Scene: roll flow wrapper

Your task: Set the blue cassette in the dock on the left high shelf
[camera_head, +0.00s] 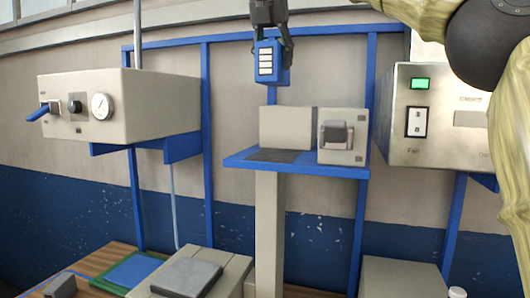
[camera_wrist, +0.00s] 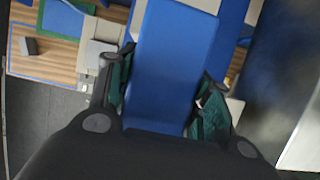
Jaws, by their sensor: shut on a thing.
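The blue cassette (camera_head: 273,76), with white label strips on its face, hangs upright below my gripper (camera_head: 271,38), high above the central blue shelf (camera_head: 298,168). The wrist view shows the cassette (camera_wrist: 172,60) between the two dark green finger pads of my gripper (camera_wrist: 163,85), which is shut on it. The shelf carries a dark flat patch at its left, a pale block (camera_head: 287,128) behind, and a pale unit (camera_head: 341,143) with a grey part at its right. I cannot tell which of these is the dock. The cassette is apart from all of them.
A pale box with a gauge (camera_head: 120,105) and a blue handle stands at left on blue brackets. A metal control panel (camera_head: 430,118) with a green light is at right. Blue uprights (camera_head: 207,120) stand behind the shelf. A wooden bench (camera_head: 110,259) lies below.

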